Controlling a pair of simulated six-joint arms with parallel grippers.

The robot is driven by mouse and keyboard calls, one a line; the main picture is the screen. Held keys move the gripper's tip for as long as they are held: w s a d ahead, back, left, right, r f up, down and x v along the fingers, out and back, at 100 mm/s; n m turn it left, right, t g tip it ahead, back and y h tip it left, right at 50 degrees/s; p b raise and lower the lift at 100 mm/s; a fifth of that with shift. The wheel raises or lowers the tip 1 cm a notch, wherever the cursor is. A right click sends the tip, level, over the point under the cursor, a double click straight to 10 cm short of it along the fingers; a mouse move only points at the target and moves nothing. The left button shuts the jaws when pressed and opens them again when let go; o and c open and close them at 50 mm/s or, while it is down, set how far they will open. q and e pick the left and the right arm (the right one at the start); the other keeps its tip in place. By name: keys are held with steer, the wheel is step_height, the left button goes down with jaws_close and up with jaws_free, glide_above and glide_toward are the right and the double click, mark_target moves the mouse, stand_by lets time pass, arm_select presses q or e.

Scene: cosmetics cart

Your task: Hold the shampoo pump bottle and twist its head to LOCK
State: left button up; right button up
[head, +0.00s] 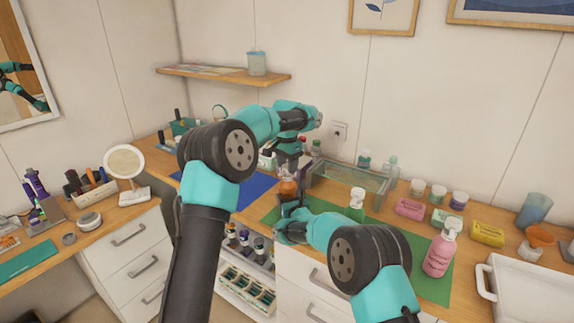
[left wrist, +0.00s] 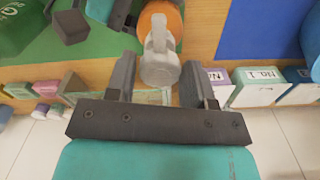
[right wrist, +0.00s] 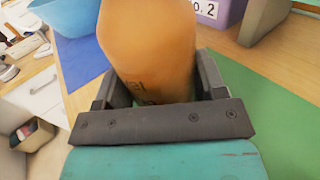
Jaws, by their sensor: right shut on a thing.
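The orange pump bottle (head: 288,187) stands near the counter's front edge, mostly hidden between my two grippers. My right gripper (head: 291,208) is shut around its lower body; in the right wrist view the orange body (right wrist: 150,45) sits between the fingers, with dark lettering partly covered. My left gripper (head: 288,163) is above the bottle. In the left wrist view its fingers (left wrist: 158,85) are open on either side of the pale grey pump head (left wrist: 160,65). The head sits closer to the right finger; I cannot tell whether they touch. The nozzle points toward the top of that view.
A green pump bottle (head: 356,206) and a pink pump bottle (head: 440,251) stand to the right on the green mat (head: 434,287). A glass-sided box (head: 345,185) stands behind. Several small jars and boxes line the back. A blue mat (head: 252,190) lies left.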

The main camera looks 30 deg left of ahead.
arm_select(q)
steer(key=c, duration=0.5)
steer(key=shift+c, duration=0.2)
steer(key=shift+n, duration=0.4)
steer(key=n, duration=0.6)
steer(key=shift+d, duration=0.1)
steer(key=n, duration=1.1)
steer(key=shift+w+d, duration=0.1)
